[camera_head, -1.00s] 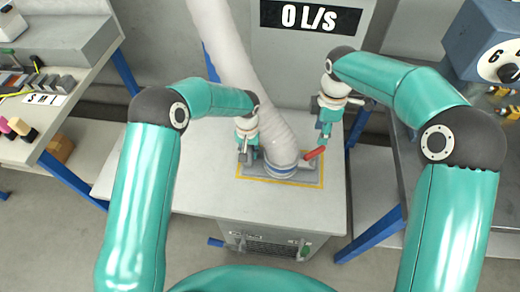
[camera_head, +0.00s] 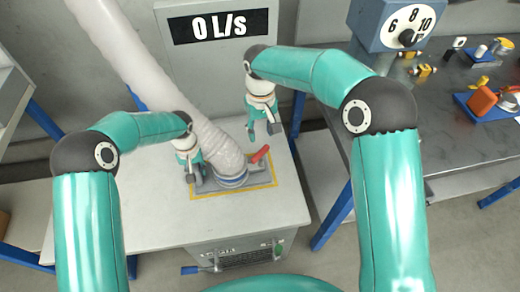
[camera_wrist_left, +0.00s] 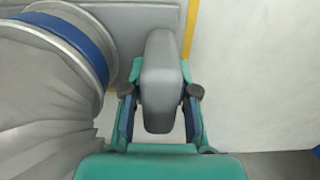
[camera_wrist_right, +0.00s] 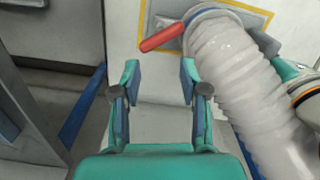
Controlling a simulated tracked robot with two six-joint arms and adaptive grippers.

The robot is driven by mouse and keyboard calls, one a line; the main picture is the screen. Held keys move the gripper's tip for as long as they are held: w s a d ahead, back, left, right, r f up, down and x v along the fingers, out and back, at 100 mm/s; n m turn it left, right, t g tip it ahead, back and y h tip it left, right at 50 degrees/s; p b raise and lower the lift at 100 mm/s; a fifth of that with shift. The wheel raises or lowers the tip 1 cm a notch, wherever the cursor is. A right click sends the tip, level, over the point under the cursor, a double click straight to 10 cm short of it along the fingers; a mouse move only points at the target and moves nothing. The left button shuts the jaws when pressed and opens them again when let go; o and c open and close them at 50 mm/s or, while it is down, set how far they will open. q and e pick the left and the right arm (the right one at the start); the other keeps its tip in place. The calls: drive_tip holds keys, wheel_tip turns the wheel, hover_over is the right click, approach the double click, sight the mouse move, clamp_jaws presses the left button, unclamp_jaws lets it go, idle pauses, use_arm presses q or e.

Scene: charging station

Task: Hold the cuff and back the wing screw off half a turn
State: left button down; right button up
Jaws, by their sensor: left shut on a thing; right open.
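The hose cuff (camera_head: 232,180) is a grey ring with a blue band at the lower end of a pale ribbed hose, on a grey base plate on the bench. It also shows in the left wrist view (camera_wrist_left: 94,45). My left gripper (camera_head: 192,178) is shut on a rounded grey block (camera_wrist_left: 160,80) beside the cuff. A red handle (camera_head: 260,154), possibly the wing screw, sticks out right of the cuff. It also shows in the right wrist view (camera_wrist_right: 161,37). My right gripper (camera_head: 264,137) is open and empty, close by the red handle and apart from it.
A yellow outline (camera_head: 270,185) surrounds the base plate on the light bench top. A display (camera_head: 220,25) reading 0 L/s stands behind. The hose (camera_head: 125,45) rises toward the upper left. A dark table (camera_head: 440,120) at right carries a dial box (camera_head: 398,22) and small parts.

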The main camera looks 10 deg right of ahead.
sight(260, 152)
wheel_tip(260, 152, down, 10)
drive_tip(key=m, duration=1.2)
drive_tip(key=shift+w+a+m, duration=0.1)
drive_tip(key=shift+m, duration=0.2)
clamp_jaws()
